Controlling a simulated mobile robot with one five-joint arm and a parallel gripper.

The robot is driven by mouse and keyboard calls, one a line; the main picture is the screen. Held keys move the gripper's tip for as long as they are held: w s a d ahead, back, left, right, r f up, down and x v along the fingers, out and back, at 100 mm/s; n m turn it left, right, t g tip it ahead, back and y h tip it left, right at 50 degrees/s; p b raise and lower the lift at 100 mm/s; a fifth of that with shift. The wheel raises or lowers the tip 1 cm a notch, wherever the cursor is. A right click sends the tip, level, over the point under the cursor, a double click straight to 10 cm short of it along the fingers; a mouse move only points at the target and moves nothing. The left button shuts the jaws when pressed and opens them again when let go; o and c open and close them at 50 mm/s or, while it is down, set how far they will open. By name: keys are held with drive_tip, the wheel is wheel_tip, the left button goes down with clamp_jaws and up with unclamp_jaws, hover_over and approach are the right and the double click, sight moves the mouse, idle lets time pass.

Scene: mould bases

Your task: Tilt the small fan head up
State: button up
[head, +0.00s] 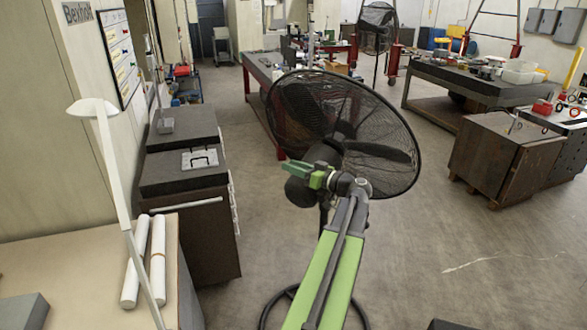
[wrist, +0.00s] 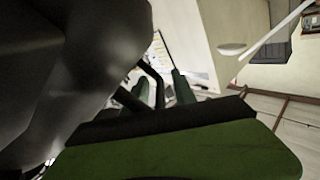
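A black pedestal fan stands in the middle of the head view, its round wire-cage head (head: 345,115) facing away and its dark motor housing (head: 301,191) toward me. My green gripper (head: 296,170) is at the back of the head, close beside the housing, and hides part of it. In the wrist view the dark housing (wrist: 75,75) fills the left. A thin bent black rod (wrist: 150,74) lies by my two green fingers (wrist: 165,88). A gap shows between the fingers, so they look open. I cannot tell whether they touch the rod.
A second black fan (head: 377,27) stands far back. A desk (head: 60,255) with white rolls (head: 157,258) and a white lamp (head: 118,170) is at the left, beside a dark cabinet (head: 192,235). A brown wooden chest (head: 505,155) is at the right.

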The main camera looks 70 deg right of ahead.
clamp_jaws()
idle(1.4)
